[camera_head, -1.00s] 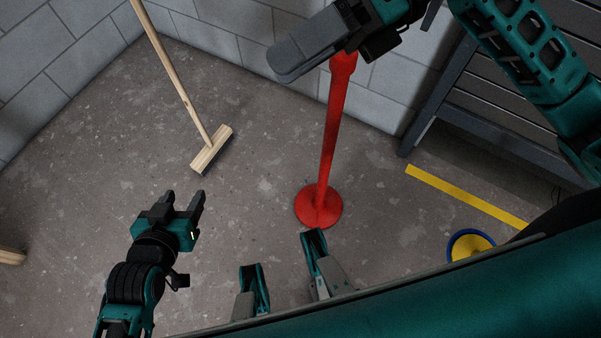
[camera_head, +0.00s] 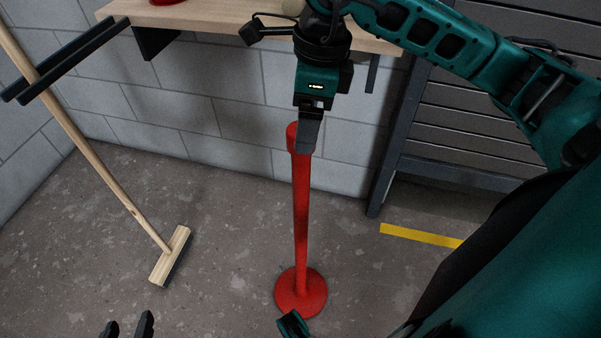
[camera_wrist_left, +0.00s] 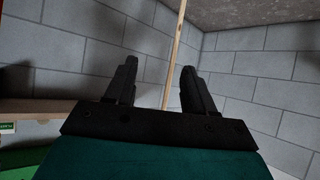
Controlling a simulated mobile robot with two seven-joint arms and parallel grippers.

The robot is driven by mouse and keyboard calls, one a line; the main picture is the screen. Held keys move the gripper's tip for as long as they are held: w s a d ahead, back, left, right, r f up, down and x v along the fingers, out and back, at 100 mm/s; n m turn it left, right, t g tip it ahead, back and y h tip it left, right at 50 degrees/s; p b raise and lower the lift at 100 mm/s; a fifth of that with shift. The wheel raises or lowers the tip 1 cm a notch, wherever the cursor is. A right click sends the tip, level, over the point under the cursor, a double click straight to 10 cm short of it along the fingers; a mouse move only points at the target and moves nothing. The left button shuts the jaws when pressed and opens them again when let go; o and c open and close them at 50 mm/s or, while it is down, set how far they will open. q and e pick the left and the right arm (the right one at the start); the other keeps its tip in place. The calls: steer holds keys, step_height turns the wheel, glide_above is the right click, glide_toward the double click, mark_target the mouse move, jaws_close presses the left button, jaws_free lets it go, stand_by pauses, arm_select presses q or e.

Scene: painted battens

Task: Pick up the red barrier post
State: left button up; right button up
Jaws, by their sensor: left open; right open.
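The red barrier post (camera_head: 301,215) stands upright on its round base on the floor in the head view. My right gripper (camera_head: 307,148) points down at the post's top from above. One grey finger overlaps the top's right side; the other finger is hidden, and I cannot tell whether it touches. It is open. My left gripper (camera_head: 128,326) is low at the bottom left, well away from the post, with only its fingertips showing. In the left wrist view its two fingers (camera_wrist_left: 158,88) are spread and empty.
A wooden broom (camera_head: 105,180) leans at the left, crossed by two dark bars (camera_head: 70,60). A wooden shelf (camera_head: 215,15) juts from the block wall above. A grey slatted unit (camera_head: 445,150) stands right of the post. A yellow strip (camera_head: 420,235) marks the floor.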

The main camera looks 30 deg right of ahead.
steer(key=shift+w+a+f+b, duration=0.15)
steer(key=shift+f+b, duration=0.1)
steer(key=shift+f, duration=0.65)
steer(key=shift+a+f+b, duration=0.15)
steer(key=shift+f+b, duration=0.1)
steer(key=shift+f, duration=0.7)
steer(key=shift+w+a+f+b, duration=0.15)
steer(key=shift+f+b, duration=0.1)
steer(key=shift+f, duration=0.65)
steer(key=shift+s, duration=0.1)
jaws_close()
steer(key=shift+r, duration=0.15)
